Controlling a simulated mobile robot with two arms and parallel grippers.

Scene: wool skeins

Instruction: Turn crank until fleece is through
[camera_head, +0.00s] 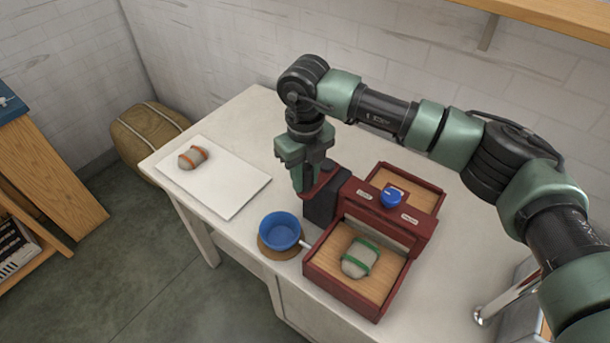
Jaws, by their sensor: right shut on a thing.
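The red machine (414,233) stands on the white table, with wood-floored trays in front and behind. A grey fleece bundle with green bands (357,260) lies in the front tray. My right gripper (302,183) points down at the machine's left side, beside its dark side housing (321,207). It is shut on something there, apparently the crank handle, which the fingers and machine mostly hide. The rear tray (420,190) shows bare wood where visible. My left gripper is out of view.
A blue bowl (280,230) sits on a round brown mat left of the machine. A white board (222,187) holds a grey bundle with orange bands (193,157). A blue knob (391,196) tops the machine. A brown pouf (148,135) stands on the floor.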

